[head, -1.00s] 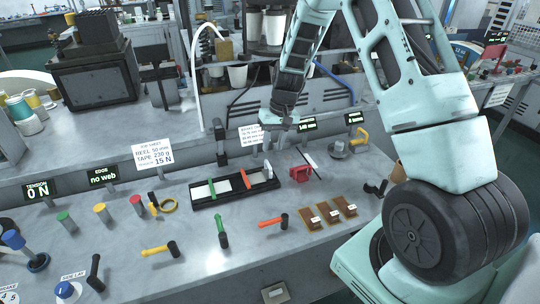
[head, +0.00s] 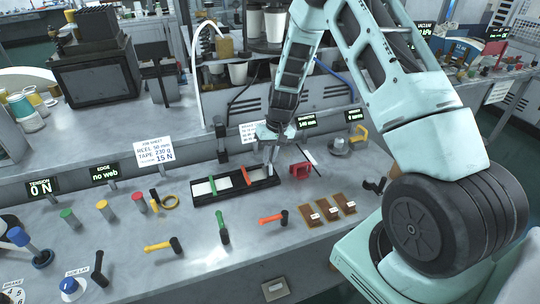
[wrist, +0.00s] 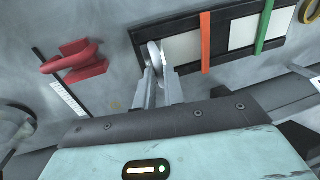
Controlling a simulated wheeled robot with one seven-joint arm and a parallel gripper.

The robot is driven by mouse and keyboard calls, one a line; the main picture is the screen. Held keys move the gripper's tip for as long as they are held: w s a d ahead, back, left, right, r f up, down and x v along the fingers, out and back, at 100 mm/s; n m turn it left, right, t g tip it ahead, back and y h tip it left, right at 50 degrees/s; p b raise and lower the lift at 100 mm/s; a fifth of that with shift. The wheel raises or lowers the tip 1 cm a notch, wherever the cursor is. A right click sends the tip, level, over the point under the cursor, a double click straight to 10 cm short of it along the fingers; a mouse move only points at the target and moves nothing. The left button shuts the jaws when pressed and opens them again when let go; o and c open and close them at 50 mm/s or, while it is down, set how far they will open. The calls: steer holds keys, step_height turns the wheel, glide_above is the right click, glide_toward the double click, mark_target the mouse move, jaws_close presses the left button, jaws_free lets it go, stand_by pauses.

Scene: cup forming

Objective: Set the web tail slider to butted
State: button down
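A black tray (head: 206,199) lies on the bench with a pale strip inside, crossed by a green band (head: 212,186) and an orange-red band (head: 246,177). The wrist view shows the tray (wrist: 238,54), orange band (wrist: 205,42) and green band (wrist: 264,25). A pale, rounded knob (wrist: 155,56) stands at the tray's end beyond the orange band. I cannot read any slider label. My gripper (head: 269,167) is low over that end. In the wrist view my gripper (wrist: 155,78) has its fingers apart on either side of the knob; whether they press it is unclear.
A red clamp-like part (head: 300,170) sits close right of the tray, with a thin dark-and-white bar (wrist: 62,92) near it. Green (head: 223,222) and orange (head: 273,217) handled tools and brown sample plates (head: 330,210) lie in front. Sign cards and displays stand behind.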

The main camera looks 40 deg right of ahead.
mark_target(256, 175)
steer(key=shift+w+a, duration=0.25)
steer(key=shift+a, duration=0.55)
steer(key=shift+w+a, duration=0.2)
steer(key=shift+a, duration=0.55)
steer(key=shift+w+a, duration=0.25)
steer(key=shift+a, duration=0.55)
steer(key=c, duration=1.5)
jaws_free()
steer(key=shift+a, duration=0.1)
steer(key=shift+r, duration=0.1)
steer(key=shift+r+b, duration=0.25)
steer(key=shift+b, duration=0.05)
steer(key=d+r+b, duration=0.1)
steer(key=r, duration=0.4)
steer(key=d+r+b, duration=0.1)
steer(key=r, duration=0.5)
steer(key=s+d+r+b, duration=0.1)
steer(key=r, duration=0.4)
steer(key=shift+d+r, duration=0.2)
